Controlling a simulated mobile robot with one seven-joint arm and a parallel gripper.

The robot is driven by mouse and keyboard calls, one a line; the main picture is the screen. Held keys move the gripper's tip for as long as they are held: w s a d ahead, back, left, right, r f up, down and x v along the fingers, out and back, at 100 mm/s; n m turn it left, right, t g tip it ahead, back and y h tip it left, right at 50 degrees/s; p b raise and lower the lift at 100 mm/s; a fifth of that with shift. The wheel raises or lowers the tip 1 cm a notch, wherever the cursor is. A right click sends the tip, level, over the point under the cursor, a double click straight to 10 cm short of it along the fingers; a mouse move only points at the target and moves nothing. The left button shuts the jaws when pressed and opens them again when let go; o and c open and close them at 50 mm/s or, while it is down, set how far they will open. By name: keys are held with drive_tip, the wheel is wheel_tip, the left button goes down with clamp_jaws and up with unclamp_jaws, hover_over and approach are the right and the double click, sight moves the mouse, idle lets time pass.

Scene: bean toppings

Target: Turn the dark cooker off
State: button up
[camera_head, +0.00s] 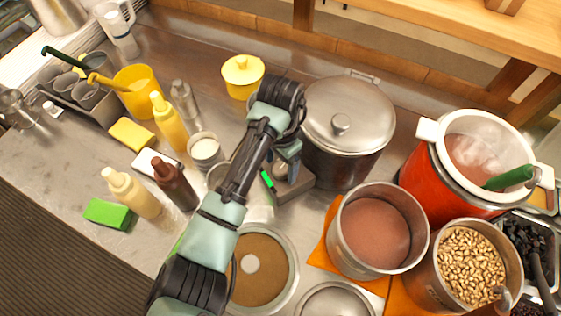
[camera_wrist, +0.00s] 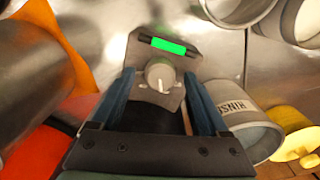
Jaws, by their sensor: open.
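The dark cooker is a grey metal pot with a lid (camera_head: 345,125) in the head view, with a control box (camera_head: 298,188) at its base. In the wrist view, the control panel (camera_wrist: 141,50) has a lit green strip (camera_wrist: 168,46) and a round grey knob (camera_wrist: 160,73). The knob's pale mark points toward the bottom of the picture. My gripper (camera_wrist: 160,80) is open, with its blue fingers on either side of the knob. I cannot tell whether they touch it. In the head view, my gripper (camera_head: 285,155) is beside the pot, partly hiding the knob.
A red cooker (camera_head: 425,185), a pot of brown paste (camera_head: 375,232) and a pot of beans (camera_head: 467,262) stand to the right. A yellow lidded pot (camera_head: 242,76) is behind my arm. Bottles (camera_head: 170,125) and a white-filled cup (camera_head: 206,150) are to the left.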

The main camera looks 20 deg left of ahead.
clamp_jaws()
idle(0.3)
drive_tip(key=shift+r, duration=0.1)
drive_tip(key=n+p, duration=0.3)
drive_tip(key=shift+d+r+p, duration=0.1)
drive_tip(key=shift+r+p, duration=0.05)
drive_tip(key=shift+p, duration=0.2)
drive_tip(key=n+p, duration=0.3)
drive_tip(key=n, duration=0.2)
drive_tip(key=shift+n, duration=0.4)
drive_tip(key=shift+w, duration=0.1)
unclamp_jaws()
drive_tip(key=shift+f, duration=0.2)
